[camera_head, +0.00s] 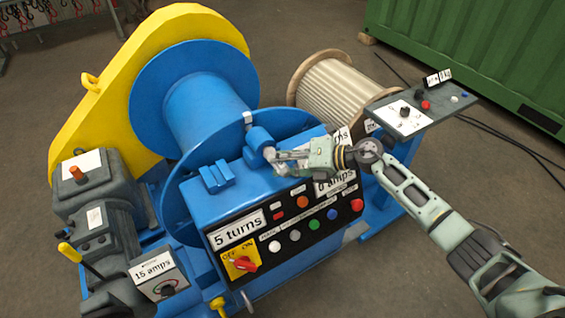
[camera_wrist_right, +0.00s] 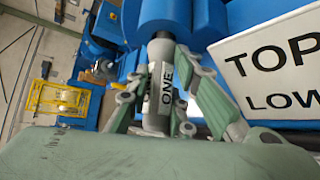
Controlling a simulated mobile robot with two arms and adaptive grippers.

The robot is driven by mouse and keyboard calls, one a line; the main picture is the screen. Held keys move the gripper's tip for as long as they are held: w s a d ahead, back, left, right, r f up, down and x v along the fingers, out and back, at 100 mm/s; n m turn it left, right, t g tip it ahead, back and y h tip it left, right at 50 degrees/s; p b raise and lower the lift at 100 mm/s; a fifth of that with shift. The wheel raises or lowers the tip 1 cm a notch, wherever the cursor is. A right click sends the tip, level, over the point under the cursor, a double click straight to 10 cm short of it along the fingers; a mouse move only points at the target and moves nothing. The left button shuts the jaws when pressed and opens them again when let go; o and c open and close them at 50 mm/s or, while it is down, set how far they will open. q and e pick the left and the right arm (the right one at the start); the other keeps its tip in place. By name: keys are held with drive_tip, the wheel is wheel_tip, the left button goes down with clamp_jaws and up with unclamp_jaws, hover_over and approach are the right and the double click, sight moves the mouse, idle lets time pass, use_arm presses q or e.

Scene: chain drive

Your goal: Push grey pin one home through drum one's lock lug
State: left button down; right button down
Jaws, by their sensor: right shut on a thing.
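The blue drum (camera_head: 205,108) stands at the centre of the head view, with its large blue flanges. A short blue cylindrical lug (camera_head: 259,137) sticks out by its near flange, above the control panel. It also shows at the top of the right wrist view (camera_wrist_right: 170,16). My right gripper (camera_head: 272,157) is shut on the grey pin (camera_wrist_right: 160,72), which carries a white label reading ONE. The pin's far end meets the blue lug; how deep it sits is hidden. My left gripper is not in view.
The control panel (camera_head: 290,225) with buttons and a "5 turns" label lies just below my right gripper. A yellow guard (camera_head: 95,110) and a grey motor (camera_head: 105,225) stand left. A rope reel (camera_head: 345,90) and a grey console (camera_head: 425,105) stand right.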

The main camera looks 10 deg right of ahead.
drive_tip(key=shift+w+a+r, duration=0.15)
drive_tip(key=shift+w+a, duration=0.05)
drive_tip(key=shift+w, duration=0.25)
drive_tip(key=c, duration=1.5)
unclamp_jaws()
drive_tip(key=shift+s, duration=0.1)
drive_tip(key=shift+s+d, duration=0.1)
drive_tip(key=v, duration=1.1)
drive_tip(key=shift+s+d+r, duration=0.15)
drive_tip(key=shift+d, duration=0.2)
